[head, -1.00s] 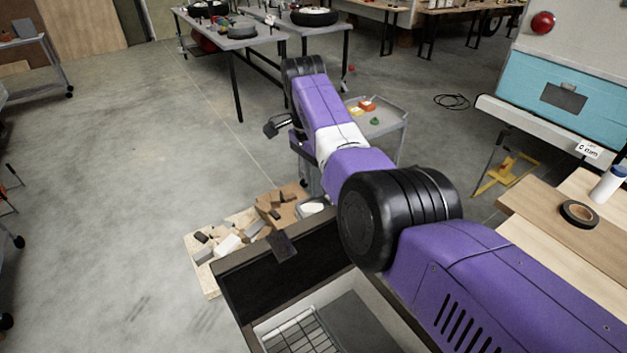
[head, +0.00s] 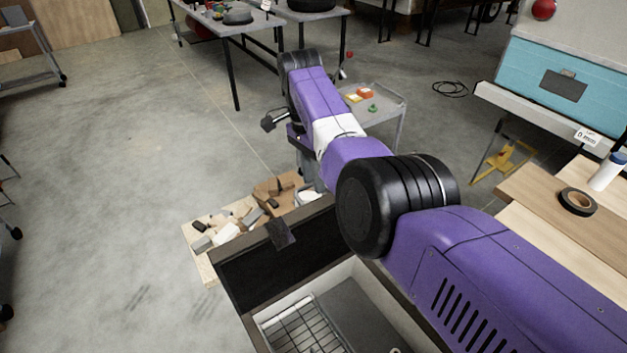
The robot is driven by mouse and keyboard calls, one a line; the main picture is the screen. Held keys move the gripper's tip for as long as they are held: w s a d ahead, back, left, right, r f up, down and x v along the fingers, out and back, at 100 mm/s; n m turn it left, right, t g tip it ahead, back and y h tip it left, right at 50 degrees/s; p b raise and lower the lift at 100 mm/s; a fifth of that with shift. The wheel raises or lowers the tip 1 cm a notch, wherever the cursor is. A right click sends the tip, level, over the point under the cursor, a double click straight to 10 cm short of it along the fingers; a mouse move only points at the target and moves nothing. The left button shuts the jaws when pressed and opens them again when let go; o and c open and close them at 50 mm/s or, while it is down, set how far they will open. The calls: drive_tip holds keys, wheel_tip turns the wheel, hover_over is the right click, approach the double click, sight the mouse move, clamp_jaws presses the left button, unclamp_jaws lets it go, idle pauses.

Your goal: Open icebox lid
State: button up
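The icebox (head: 372,287) is at the bottom centre, seen from above. Its pale interior shows, with a wire rack (head: 305,328) and a grey panel inside. A dark panel with a brown edge, seemingly the icebox lid (head: 245,279), stands raised along the far side, with a small dark plate (head: 281,234) at its top edge. My purple arm reaches from the lower right over the icebox and past the lid. A dark part at my arm's end (head: 275,121) shows beyond the lid, apart from it in the picture. My gripper's fingers cannot be made out.
A pallet with wood scraps (head: 230,232) lies on the floor behind the lid. A grey cart (head: 385,108) stands beyond my arm. At right, a wooden worktop (head: 545,195) holds black tape (head: 578,202) and a white bottle (head: 607,172).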

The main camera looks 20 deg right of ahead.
wheel_tip(320, 180, up, 7)
drive_tip(key=w+b, duration=0.1)
drive_tip(key=b, duration=0.1)
drive_tip(key=shift+w+a+f, duration=0.15)
drive_tip(key=shift+a+f, duration=0.05)
idle(0.4)
